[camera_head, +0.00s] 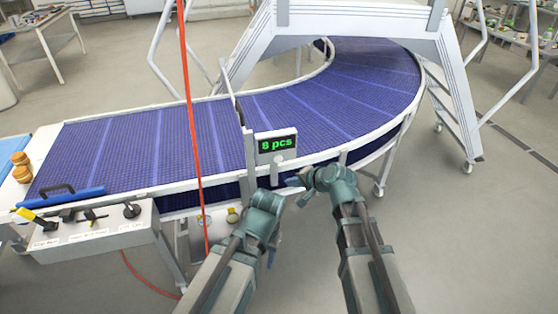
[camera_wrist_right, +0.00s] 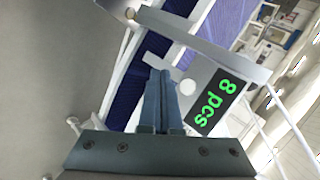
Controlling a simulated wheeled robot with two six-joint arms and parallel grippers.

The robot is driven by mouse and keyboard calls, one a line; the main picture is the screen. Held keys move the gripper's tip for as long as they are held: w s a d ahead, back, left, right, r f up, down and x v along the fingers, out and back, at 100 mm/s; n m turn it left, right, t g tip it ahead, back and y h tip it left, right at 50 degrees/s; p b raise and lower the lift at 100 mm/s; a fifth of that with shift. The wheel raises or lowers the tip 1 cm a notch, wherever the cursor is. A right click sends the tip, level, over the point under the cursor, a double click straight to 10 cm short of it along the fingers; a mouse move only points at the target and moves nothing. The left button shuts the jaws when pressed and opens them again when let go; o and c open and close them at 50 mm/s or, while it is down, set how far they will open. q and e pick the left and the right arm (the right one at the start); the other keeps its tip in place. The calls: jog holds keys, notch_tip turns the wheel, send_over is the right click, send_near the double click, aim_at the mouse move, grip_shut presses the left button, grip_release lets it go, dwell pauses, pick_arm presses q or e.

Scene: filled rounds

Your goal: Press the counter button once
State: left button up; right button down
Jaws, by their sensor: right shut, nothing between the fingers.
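The counter (camera_head: 277,143) is a small grey box at the conveyor's near edge, and its green display reads "8 pcs". A round pale button (camera_head: 279,159) sits below the display. In the right wrist view the counter (camera_wrist_right: 217,100) is tilted, and the white button (camera_wrist_right: 188,87) shows beside the digits. My right gripper (camera_head: 296,182) is shut and empty, just below and right of the button in the head view. In the wrist view its fingertips (camera_wrist_right: 160,75) are left of the button; contact is not visible. My left gripper (camera_head: 264,204) is below the counter, its fingers unclear.
The blue conveyor (camera_head: 180,140) curves away to the back right. A control box (camera_head: 95,230) with levers stands at the left. A red cable (camera_head: 190,90) hangs in front of the belt. A grey stair frame (camera_head: 350,22) spans the belt.

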jog(key=w+a, duration=0.2)
jog(key=w, duration=0.6)
jog(key=shift+a, duration=0.3)
dwell(1.7)
jog(key=shift+w+a, duration=0.15)
jog(key=shift+w, duration=0.2)
jog(key=shift+w+a, duration=0.15)
jog(key=shift+w, duration=0.35)
dwell(0.8)
jog(key=shift+s, duration=0.1)
jog(key=shift+s+d, duration=0.3)
jog(key=shift+s, duration=0.5)
jog(key=s, duration=0.1)
jog(key=s+d, duration=0.1)
jog(key=s, duration=0.2)
jog(key=shift+s+d, duration=0.3)
jog(key=shift+s, duration=0.1)
